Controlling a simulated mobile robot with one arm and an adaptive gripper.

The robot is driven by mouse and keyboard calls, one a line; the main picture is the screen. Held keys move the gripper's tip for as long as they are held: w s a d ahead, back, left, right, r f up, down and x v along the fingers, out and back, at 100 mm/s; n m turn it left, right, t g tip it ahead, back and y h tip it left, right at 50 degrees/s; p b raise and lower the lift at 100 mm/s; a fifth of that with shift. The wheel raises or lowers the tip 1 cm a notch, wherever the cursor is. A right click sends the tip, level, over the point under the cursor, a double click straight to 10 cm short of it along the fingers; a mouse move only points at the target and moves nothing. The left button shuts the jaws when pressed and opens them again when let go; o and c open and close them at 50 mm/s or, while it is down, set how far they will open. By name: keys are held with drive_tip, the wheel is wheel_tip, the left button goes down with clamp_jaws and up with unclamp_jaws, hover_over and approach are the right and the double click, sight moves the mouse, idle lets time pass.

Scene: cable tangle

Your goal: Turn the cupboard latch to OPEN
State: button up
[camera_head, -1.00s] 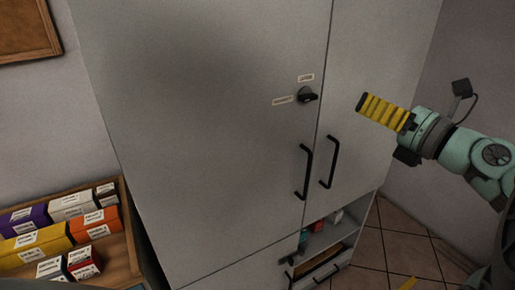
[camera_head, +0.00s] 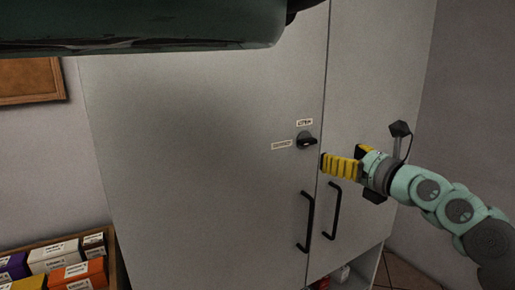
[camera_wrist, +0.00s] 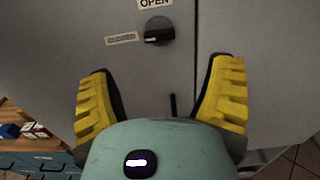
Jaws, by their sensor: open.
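The cupboard latch (camera_head: 307,141) is a black round knob with a bar handle on the grey left cupboard door (camera_head: 210,170). A label reading OPEN (camera_head: 304,122) is above it, and another label (camera_head: 282,145) is to its left. In the wrist view the latch (camera_wrist: 159,31) is ahead, beyond the fingertips, with its light mark pointing left toward the side label (camera_wrist: 122,38). My gripper (camera_head: 324,165) has yellow ribbed fingers and is just right of and below the latch, apart from it. In the wrist view my gripper (camera_wrist: 160,80) is open and empty.
Two black vertical door handles, the left (camera_head: 307,222) and the right (camera_head: 334,211), are below the latch. A wooden tray (camera_head: 115,262) with several boxes stands at lower left. A corkboard (camera_head: 30,80) hangs on the left wall.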

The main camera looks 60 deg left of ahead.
sight(310, 143)
drive_tip(key=a, duration=0.2)
drive_tip(key=a+p, duration=0.1)
drive_tip(key=a, duration=0.2)
drive_tip(key=a+p, duration=0.1)
drive_tip(key=a, duration=0.2)
drive_tip(key=shift+w+a+r, duration=0.15)
drive_tip(key=shift+w+a, duration=0.1)
drive_tip(key=shift+w, duration=0.05)
drive_tip(key=shift+a+p, duration=0.35)
drive_tip(key=shift+a, duration=0.5)
drive_tip(key=c, duration=1.2)
